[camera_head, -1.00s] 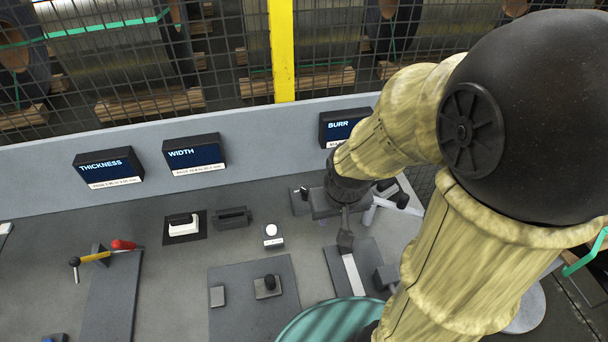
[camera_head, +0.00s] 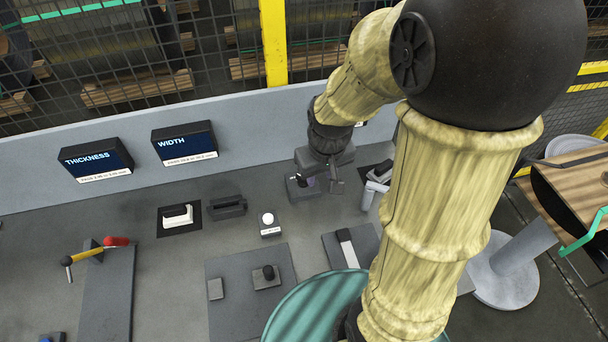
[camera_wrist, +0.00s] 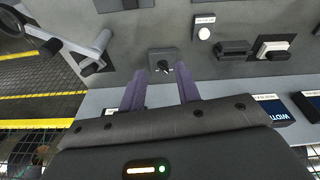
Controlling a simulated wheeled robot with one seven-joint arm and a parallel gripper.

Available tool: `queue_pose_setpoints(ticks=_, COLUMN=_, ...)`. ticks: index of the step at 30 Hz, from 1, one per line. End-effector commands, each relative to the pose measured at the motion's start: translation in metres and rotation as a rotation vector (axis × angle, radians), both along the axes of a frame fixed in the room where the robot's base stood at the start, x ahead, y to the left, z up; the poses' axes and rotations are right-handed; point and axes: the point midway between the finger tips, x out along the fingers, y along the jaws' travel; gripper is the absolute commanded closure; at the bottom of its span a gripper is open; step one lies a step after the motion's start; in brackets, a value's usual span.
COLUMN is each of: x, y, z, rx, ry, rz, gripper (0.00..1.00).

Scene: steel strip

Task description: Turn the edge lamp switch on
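A small grey box with a dark toggle (camera_wrist: 163,62), which appears to be the lamp switch, stands on the grey bench top. I cannot read a label on it. The box also shows in the head view (camera_head: 296,188), partly covered by my gripper. My gripper (camera_wrist: 160,70) is open, its two purple-grey fingers apart on either side of the toggle in the wrist view, with nothing held. In the head view my gripper (camera_head: 320,183) is over the box. I cannot tell whether a finger touches the toggle, or which position it is in.
A white button box (camera_head: 268,222) stands left of the switch, with a dark block (camera_head: 227,207) and a white rocker (camera_head: 177,215) further left. A jointed grey fixture (camera_head: 374,187) stands close on the right. The THICKNESS (camera_head: 95,160) and WIDTH (camera_head: 184,145) screens line the back panel.

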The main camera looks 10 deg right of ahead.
Motion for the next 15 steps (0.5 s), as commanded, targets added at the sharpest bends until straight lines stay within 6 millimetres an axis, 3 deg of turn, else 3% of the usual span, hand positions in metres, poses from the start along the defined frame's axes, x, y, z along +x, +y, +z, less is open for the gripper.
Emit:
queue_pose_setpoints(ticks=3, x=0.045, y=0.0, z=-0.006, rx=-0.025, ry=0.048, rz=0.132, gripper=0.67)
queue_pose_setpoints(ticks=9, x=0.116, y=-0.001, z=-0.023, rx=-0.047, ry=0.131, rz=0.374, gripper=0.67)
queue_pose_setpoints(ticks=15, x=0.158, y=-0.003, z=-0.037, rx=-0.047, ry=0.178, rz=0.533, gripper=0.67)
